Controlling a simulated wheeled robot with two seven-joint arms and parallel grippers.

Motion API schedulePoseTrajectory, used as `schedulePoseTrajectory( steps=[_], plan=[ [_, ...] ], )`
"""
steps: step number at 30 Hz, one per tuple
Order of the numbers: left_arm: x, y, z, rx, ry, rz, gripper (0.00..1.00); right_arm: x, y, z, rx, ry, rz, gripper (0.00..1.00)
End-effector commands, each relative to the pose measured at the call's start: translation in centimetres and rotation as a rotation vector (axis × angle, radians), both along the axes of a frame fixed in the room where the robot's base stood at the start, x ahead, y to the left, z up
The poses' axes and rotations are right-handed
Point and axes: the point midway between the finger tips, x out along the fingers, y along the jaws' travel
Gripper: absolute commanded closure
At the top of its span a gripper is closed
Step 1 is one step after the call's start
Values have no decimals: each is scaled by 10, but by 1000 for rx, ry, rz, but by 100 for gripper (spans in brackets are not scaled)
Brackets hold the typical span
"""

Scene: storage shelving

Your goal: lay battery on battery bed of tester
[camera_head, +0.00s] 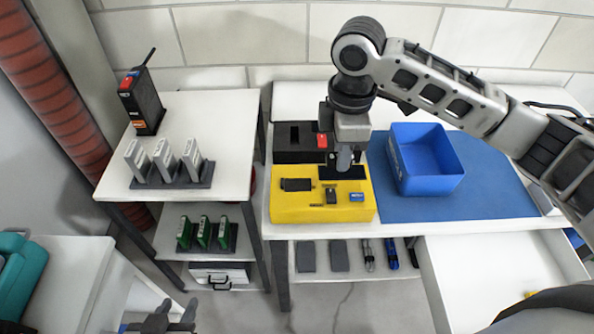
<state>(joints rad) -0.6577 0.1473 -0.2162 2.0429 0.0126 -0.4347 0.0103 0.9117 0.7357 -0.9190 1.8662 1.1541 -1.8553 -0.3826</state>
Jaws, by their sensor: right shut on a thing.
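The yellow tester (290,209) sits on the right-hand table near its front left edge. Its top has a black recessed part (297,184) at the left, a small dark part (331,196) and a small blue part (356,197) in front. A dark panel (328,173) lies at its back right, partly hidden by my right gripper. I cannot tell which part is the battery bed. My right gripper (344,162) points down over this panel, shut on what seems to be the battery, mostly hidden. My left gripper (174,314) is low at the bottom left, apparently open and empty.
A black box (290,153) with a red block (322,141) stands behind the tester. A blue bin (432,185) stands on a blue mat (500,190) to the right. The left shelf (215,115) holds a black radio-like device (143,102) and several grey upright modules (163,160).

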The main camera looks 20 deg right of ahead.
Motion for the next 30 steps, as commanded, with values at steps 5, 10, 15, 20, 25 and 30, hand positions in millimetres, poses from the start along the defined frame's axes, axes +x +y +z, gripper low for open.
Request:
schedulePoseTrajectory(
  steps=[5, 10, 15, 20, 25, 30],
  plan=[
    [0, 0, 0, 0, 0, 0, 64, 26, 34, -25, 1, 2, -2, 100],
    [-1, 0, -2, 0, 3, 0, 64, 41, 52, -54, -1, 0, -3, 100],
    [-4, 0, -4, 0, 10, 0, 64, 48, 59, -67, 0, -1, -4, 100],
    [-4, 0, -4, -1, 12, 0, 64, 53, 65, -78, -2, -2, -4, 100],
    [-4, 0, -2, 0, 10, 1, 64, 51, 64, -101, -2, 0, -3, 100],
    [-4, 0, -1, 0, 8, 0, 64, 52, 64, -105, -1, -4, -2, 100]
  ],
)
